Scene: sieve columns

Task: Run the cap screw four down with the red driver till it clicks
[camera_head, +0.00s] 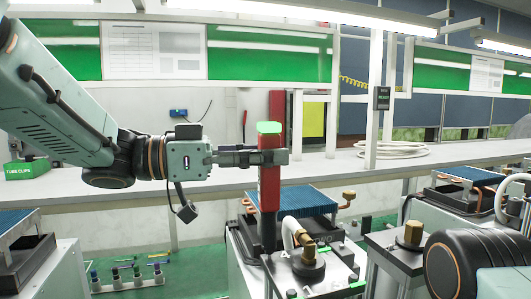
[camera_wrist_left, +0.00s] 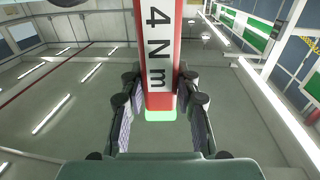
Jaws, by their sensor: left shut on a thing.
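The red driver (camera_head: 269,190) stands upright in the head view, with a green top (camera_head: 269,128) and a dark lower shaft. My left gripper (camera_head: 270,157) is shut around its upper part. In the left wrist view the driver (camera_wrist_left: 158,100) shows a white "4 N m" label and its green end between the fingers (camera_wrist_left: 160,105). The driver's lower end comes down at the near left part of the middle unit, beside a blue finned block (camera_head: 305,200). A "4" mark shows close to it. Cap screw four is hidden, so I cannot tell whether the tip touches it. My right gripper is out of view.
A brass fitting (camera_head: 309,249) with a pale hose stands just right of the driver. Another unit with a brass fitting (camera_head: 413,234) stands further right. A rack of small tools (camera_head: 130,277) is on the green floor at left. A long bench (camera_head: 360,165) runs behind.

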